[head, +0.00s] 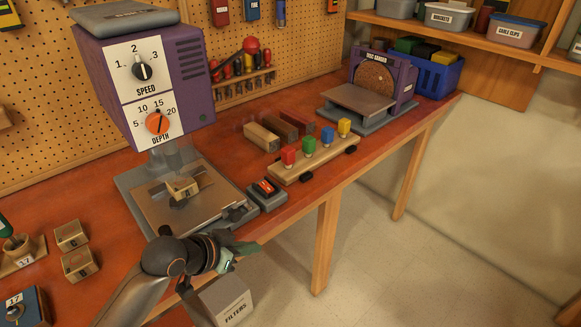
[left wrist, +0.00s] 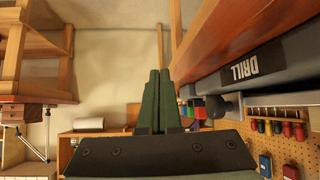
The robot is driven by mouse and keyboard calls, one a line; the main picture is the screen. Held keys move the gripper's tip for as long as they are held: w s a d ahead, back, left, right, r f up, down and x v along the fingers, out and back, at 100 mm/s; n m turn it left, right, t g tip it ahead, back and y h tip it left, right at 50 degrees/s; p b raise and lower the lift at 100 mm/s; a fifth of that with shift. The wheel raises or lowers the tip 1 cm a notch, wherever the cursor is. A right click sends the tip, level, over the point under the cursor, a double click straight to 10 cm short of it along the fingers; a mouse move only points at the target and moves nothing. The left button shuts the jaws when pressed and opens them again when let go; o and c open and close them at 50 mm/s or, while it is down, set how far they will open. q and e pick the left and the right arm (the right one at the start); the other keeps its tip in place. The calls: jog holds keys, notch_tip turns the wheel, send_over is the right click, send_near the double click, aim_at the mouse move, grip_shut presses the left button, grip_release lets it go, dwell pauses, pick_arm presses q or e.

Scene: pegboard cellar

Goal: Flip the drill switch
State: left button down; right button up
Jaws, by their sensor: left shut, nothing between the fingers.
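The drill switch (head: 264,188) is a red rocker on a small grey box on the bench, right of the drill press's base. The purple drill press (head: 190,65) has a SPEED dial and an orange DEPTH dial. My left gripper (head: 246,248) is at the bench's front edge, below and in front of the switch box, apart from it in the picture. Its green fingers are together and empty, as the left wrist view also shows (left wrist: 160,95). There, a grey face labelled DRILL (left wrist: 238,67) is close by on the right; the rocker cannot be made out. My right gripper is not in view.
A wooden rack with coloured pegs (head: 312,152) stands right of the switch. A disc sander (head: 375,88) and a blue bin (head: 435,76) are farther back. Wooden blocks (head: 79,264) lie front left. A FILTERS box (head: 228,301) is below the bench edge.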

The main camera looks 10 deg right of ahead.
pick_arm(q)
jog(key=w+r+m, duration=0.1)
jog(key=w+r, duration=0.4)
jog(key=r, duration=0.3)
jog(key=w+a+r+m, duration=0.1)
jog(key=w+r, duration=0.4)
jog(key=r, duration=0.3)
jog(key=shift+w+a+r+m+y, duration=0.2)
jog(key=shift+a+m+y, duration=0.1)
jog(key=shift+m, duration=0.1)
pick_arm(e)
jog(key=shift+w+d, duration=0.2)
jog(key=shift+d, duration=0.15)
pick_arm(q)
jog(key=shift+f, duration=0.1)
send_over(267, 181)
jog(key=s+a, duration=0.2)
jog(key=s, duration=0.1)
notch_tip(267, 181, down, 6)
jog(key=shift+d+f+p, duration=0.1)
jog(key=shift+d+p, duration=0.05)
jog(key=shift+p, duration=0.2)
jog(key=f, duration=0.3)
jog(key=shift+w+f, duration=0.2)
jog(key=shift+w, duration=0.15)
jog(key=shift+w+f, duration=0.1)
jog(key=shift+f, duration=0.5)
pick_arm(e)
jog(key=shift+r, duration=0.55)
